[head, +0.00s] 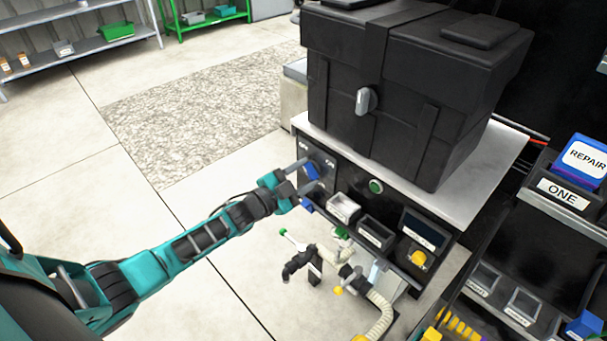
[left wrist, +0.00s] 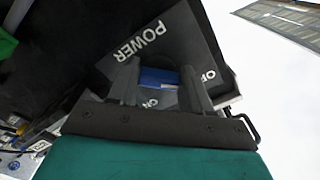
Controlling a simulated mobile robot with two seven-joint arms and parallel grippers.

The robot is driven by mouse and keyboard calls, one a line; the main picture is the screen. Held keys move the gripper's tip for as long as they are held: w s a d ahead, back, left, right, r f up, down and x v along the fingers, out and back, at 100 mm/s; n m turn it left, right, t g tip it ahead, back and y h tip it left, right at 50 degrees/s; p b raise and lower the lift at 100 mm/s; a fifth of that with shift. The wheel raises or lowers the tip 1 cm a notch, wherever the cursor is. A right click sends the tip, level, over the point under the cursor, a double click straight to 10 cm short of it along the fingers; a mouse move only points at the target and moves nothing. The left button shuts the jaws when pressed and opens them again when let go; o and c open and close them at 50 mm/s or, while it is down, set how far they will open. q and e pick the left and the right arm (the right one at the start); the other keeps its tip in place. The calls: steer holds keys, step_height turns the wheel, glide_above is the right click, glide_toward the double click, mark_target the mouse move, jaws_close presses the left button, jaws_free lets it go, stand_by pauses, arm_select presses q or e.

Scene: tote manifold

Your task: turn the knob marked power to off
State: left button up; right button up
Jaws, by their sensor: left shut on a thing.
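The power knob is blue and sits on a dark plate (left wrist: 185,40) on the front left of the bench. The plate is lettered POWER, with two smaller labels on either side of the knob, one reading ON and one partly covered. In the left wrist view the blue knob (left wrist: 158,77) is between my two fingers. My left gripper (head: 306,176) is shut on it, reaching in from the left in the head view. The fingers hide part of the knob and plate, and I cannot tell which label the knob points to. My right gripper is not in view.
A large black case (head: 415,85) with a grey handle stands on the bench top (head: 485,180). A green button (head: 376,186), small bins (head: 343,208) and a yellow knob (head: 418,258) line the bench front. Pipes and valves (head: 310,262) are below my gripper.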

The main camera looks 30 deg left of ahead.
arm_select(q)
steer(key=o, duration=1)
steer(key=shift+o, duration=0.2)
steer(key=p+v, duration=0.2)
steer(key=v, duration=1.1)
steer(key=shift+p, duration=0.35)
